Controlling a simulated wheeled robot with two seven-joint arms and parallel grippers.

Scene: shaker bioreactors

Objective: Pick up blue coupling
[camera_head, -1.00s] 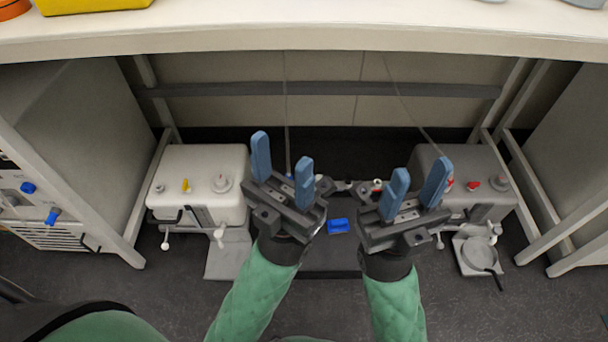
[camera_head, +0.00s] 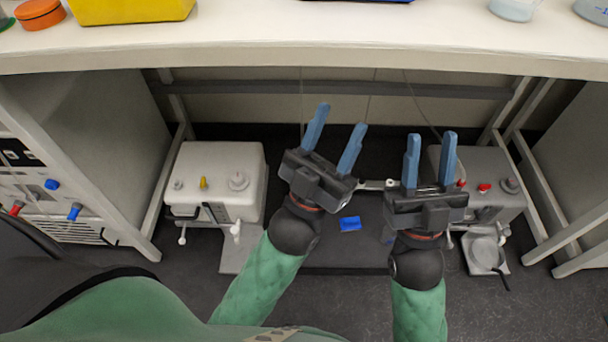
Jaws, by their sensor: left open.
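A small bright blue piece (camera_head: 350,224), which looks like the blue coupling, lies on the dark platform (camera_head: 340,254) under the bench. It is between my two forearms in the picture, apart from both grippers. My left gripper (camera_head: 336,127) is open and empty, with its blue fingers pointing away, up and left of the piece. My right gripper (camera_head: 431,143) is also open and empty, up and right of it. Two more blue fittings, an upper one (camera_head: 52,185) and a lower one (camera_head: 74,212), are on the front of the left cabinet.
The white bench top (camera_head: 300,40) overhangs at the back. A white shaker unit (camera_head: 217,170) stands left on the floor and a grey unit (camera_head: 490,162) stands right. Bench legs (camera_head: 173,195) flank them.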

